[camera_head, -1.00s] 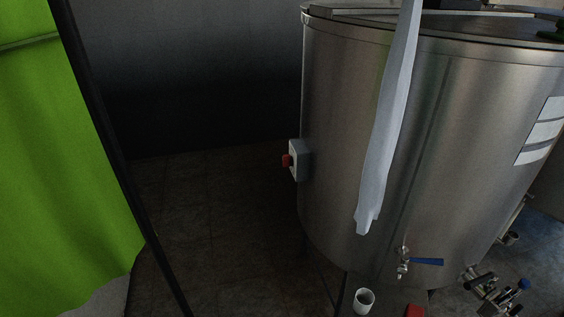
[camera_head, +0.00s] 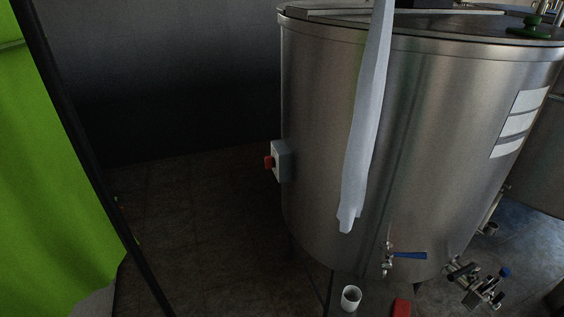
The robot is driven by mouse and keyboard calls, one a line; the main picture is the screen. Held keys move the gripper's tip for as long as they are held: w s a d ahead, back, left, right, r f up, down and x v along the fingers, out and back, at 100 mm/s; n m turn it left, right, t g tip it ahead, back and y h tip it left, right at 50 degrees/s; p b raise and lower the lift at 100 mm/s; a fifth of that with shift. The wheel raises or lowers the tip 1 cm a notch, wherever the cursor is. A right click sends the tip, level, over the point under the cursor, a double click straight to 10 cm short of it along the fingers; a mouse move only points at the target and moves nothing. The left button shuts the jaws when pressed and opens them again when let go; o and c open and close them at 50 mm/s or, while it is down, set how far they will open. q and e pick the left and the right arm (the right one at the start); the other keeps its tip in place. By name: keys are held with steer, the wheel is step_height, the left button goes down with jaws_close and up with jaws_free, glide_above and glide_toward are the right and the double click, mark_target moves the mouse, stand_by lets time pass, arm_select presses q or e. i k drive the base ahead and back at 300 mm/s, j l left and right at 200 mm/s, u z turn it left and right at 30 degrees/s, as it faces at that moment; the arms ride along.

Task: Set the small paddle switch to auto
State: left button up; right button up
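I cannot make out a small paddle switch in the head view. A large steel tank (camera_head: 430,130) stands at the centre right. A grey control box (camera_head: 281,161) with a red knob (camera_head: 268,162) is fixed to the tank's left side; its lettering, if any, cannot be read. A tap with a blue lever (camera_head: 408,255) sits low on the tank's front. Neither of my grippers is in view.
A long pale sleeve-like strip (camera_head: 366,120) hangs in front of the tank. A white cup (camera_head: 351,298) and a red object (camera_head: 401,307) are below the tap. A green curtain (camera_head: 50,180) with a dark post (camera_head: 85,150) is at left. Dark floor (camera_head: 200,220) lies between.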

mark_target(270, 163)
steer(key=z, duration=0.45)
steer(key=i+z, duration=0.15)
steer(key=z, duration=0.7)
steer(key=i+j+z, duration=0.1)
steer(key=z, duration=0.75)
steer(key=j+z, duration=0.1)
steer(key=z, duration=0.3)
steer(key=j+z, duration=0.15)
steer(key=j, duration=0.85)
steer(key=j+u, duration=0.45)
steer(key=j, duration=0.8)
steer(key=j+u, duration=0.4)
steer(key=j, duration=1.9)
steer(key=i+j+z, duration=0.1)
steer(key=j, duration=0.9)
steer(key=j+z, duration=0.65)
